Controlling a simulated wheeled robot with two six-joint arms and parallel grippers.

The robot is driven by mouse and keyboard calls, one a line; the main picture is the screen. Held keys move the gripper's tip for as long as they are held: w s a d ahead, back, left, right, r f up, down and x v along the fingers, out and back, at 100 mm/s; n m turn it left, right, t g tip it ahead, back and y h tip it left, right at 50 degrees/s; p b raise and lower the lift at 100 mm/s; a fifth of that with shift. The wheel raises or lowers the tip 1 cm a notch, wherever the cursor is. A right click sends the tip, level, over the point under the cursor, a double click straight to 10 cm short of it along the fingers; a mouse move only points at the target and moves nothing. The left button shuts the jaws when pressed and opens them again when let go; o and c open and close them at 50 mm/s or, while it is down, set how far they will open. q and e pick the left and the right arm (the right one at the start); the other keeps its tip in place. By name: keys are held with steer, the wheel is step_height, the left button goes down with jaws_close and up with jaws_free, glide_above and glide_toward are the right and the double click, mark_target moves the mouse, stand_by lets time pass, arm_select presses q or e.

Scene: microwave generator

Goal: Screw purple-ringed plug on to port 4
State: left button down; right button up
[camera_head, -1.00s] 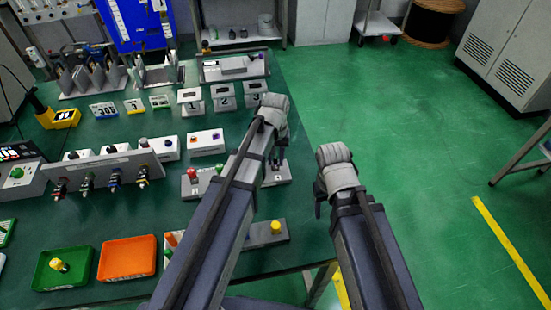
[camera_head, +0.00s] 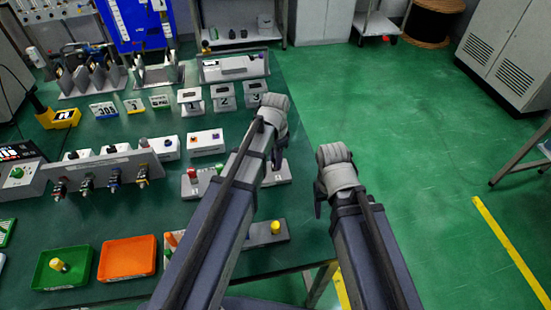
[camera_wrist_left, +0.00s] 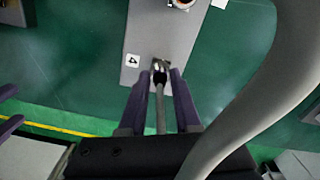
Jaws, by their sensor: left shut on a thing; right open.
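My left gripper (camera_wrist_left: 159,80) is shut on a dark plug (camera_wrist_left: 160,77) with a grey cable, seen in the left wrist view. The plug's tip meets or lies just over a metal port (camera_wrist_left: 160,64) on a grey block (camera_wrist_left: 148,34). A white label (camera_wrist_left: 132,60) sits beside the port; its mark is too small to read surely. No purple ring can be made out. In the head view my left gripper (camera_head: 277,153) is at the block (camera_head: 284,173) near the table's right edge, partly hidden by my arm. My right gripper (camera_head: 319,200) is open and empty, off the table's right side.
A grey panel with several plugs (camera_head: 104,166) stands on the table's left. A green tray (camera_head: 44,277) with a yellow-topped part and an empty orange tray (camera_head: 126,260) lie at the front. Numbered stands (camera_head: 225,97) are behind the block. Open green floor lies right.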

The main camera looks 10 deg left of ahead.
arm_select(q)
steer(key=m, duration=0.4)
steer(key=shift+s, duration=0.1)
steer(key=shift+m, duration=2.2)
steer(key=c, duration=0.6)
jaws_free()
step_height(320, 180, up, 8)
steer(key=p, duration=0.8)
steer(key=shift+f, duration=0.1)
arm_select(e)
step_height(320, 180, up, 8)
steer(key=shift+f, duration=0.15)
